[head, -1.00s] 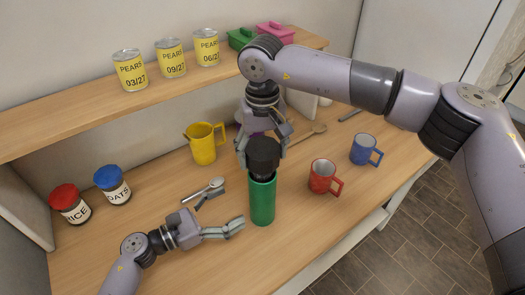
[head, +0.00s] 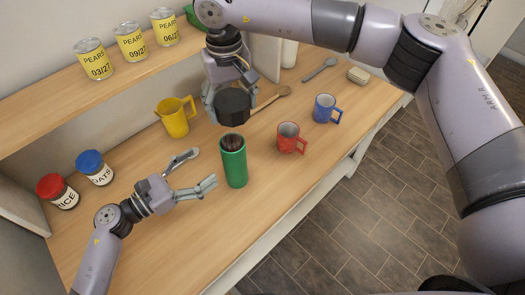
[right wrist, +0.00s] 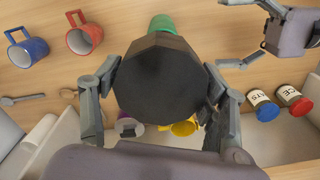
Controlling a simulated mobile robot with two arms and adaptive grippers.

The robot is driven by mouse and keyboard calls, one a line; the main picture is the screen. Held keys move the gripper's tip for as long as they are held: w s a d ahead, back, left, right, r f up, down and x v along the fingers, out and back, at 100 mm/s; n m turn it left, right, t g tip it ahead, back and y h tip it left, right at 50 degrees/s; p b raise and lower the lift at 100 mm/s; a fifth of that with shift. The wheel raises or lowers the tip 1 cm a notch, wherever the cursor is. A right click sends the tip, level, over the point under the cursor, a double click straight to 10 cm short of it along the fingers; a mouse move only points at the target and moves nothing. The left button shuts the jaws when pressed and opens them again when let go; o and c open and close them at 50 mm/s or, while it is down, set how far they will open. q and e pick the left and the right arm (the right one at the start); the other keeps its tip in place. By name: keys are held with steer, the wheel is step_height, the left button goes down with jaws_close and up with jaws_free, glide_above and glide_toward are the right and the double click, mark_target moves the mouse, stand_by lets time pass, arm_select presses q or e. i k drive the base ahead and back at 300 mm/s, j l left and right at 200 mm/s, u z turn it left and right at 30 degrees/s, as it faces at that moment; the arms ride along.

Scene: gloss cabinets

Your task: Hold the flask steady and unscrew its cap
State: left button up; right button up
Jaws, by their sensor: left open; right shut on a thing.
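The green flask (head: 235,168) stands upright on the counter with its dark mouth open to view. Its black cap (head: 233,108) is held above the flask, clear of the rim, by my right gripper (head: 232,98), which is shut on it. In the right wrist view the cap (right wrist: 158,80) fills the middle between the fingers, and part of the flask (right wrist: 162,23) shows beyond it. My left gripper (head: 204,168) is open and empty to the left of the flask, its fingers apart from the flask wall.
A red mug (head: 289,140) and a blue mug (head: 326,109) stand right of the flask, and a yellow mug (head: 176,121) behind left. Jars labelled rice (head: 58,191) and oats (head: 95,168) stand at the left. A wooden spoon (head: 270,99) lies behind. Yellow cans (head: 131,42) line the shelf.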

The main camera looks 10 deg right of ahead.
mark_target(232, 145)
steer(key=k+l, duration=0.75)
